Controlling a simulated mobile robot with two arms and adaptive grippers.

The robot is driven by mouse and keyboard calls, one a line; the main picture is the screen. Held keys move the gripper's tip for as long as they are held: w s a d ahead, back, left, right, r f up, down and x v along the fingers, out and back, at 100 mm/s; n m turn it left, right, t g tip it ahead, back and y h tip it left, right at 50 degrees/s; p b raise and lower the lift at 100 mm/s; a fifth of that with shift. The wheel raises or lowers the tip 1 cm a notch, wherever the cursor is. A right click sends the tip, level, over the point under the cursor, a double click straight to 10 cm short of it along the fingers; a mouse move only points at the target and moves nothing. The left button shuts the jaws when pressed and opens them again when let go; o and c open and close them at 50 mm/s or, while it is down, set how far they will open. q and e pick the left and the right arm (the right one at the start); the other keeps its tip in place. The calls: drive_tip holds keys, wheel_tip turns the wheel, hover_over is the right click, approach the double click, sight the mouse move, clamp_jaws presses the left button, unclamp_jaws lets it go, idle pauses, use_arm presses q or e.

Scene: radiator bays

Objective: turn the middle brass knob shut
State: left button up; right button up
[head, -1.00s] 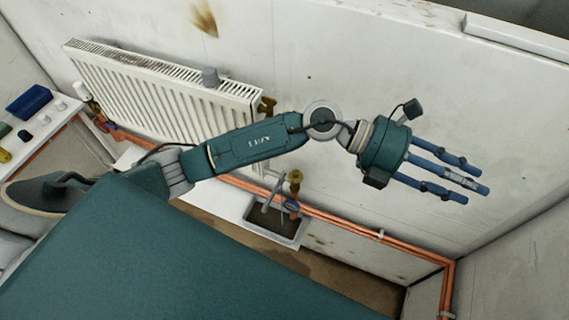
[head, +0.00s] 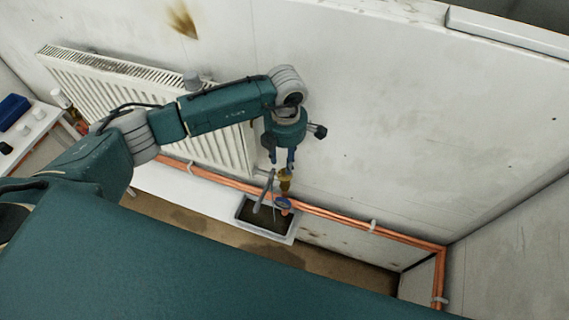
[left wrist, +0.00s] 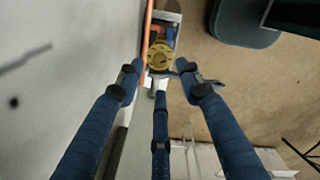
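A brass knob (head: 285,180) stands above the grey basin by the copper pipes. It also shows from above in the left wrist view (left wrist: 160,56), round and yellow, just beyond the fingertips. My left gripper (head: 282,163) points down over it, its blue fingers close above the knob. In the left wrist view the fingers (left wrist: 157,72) are spread, with nothing between them. I cannot tell whether any finger touches the knob. My arm hides the radiator's right end, where another brass fitting showed earlier. My right gripper is not in view.
A white radiator (head: 120,90) hangs on the wall behind my arm. A blue handle (head: 283,203) and a grey pipe (head: 264,190) sit beside the knob above the basin (head: 262,232). Copper pipes (head: 340,218) run along the wall. The wall to the right is clear.

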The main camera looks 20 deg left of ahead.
use_arm(q)
drive_tip(key=shift+f+p, duration=0.6)
drive_tip(key=shift+f, duration=2.05)
clamp_jaws()
